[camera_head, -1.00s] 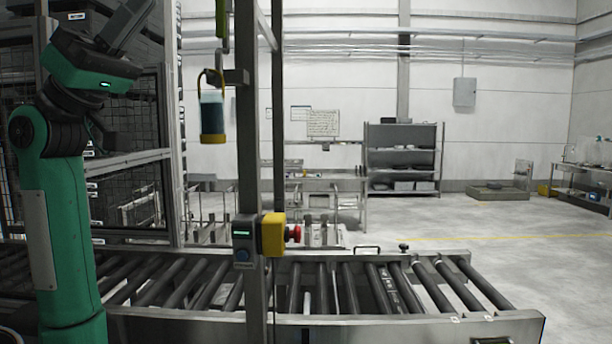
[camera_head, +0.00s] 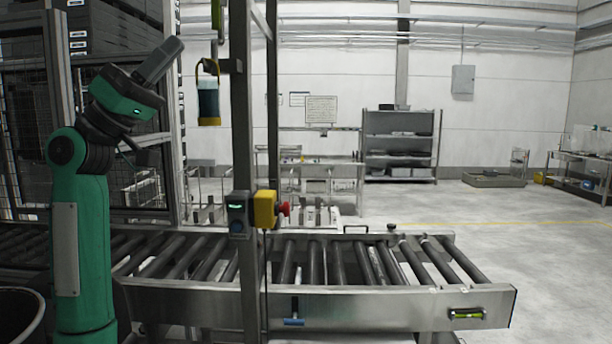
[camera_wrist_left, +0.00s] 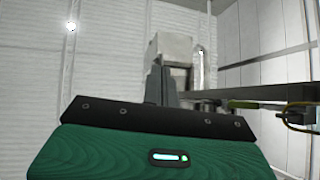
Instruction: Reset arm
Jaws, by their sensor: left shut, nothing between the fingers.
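My left arm stands upright at the left of the head view, green and black. My left gripper (camera_head: 172,48) is at its top, pointing up and to the right, with its fingers together and nothing held. In the left wrist view the gripper (camera_wrist_left: 158,82) also shows shut and empty, in front of a pale wall. The left gripper is in free air, left of the steel post with the hanging lantern. My right gripper is not in view.
A roller conveyor (camera_head: 390,306) crosses the front. A steel post (camera_head: 243,150) carries a yellow box with a red button (camera_head: 264,209) and a lantern (camera_head: 208,103). A caged rack (camera_head: 130,185) stands behind my left arm.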

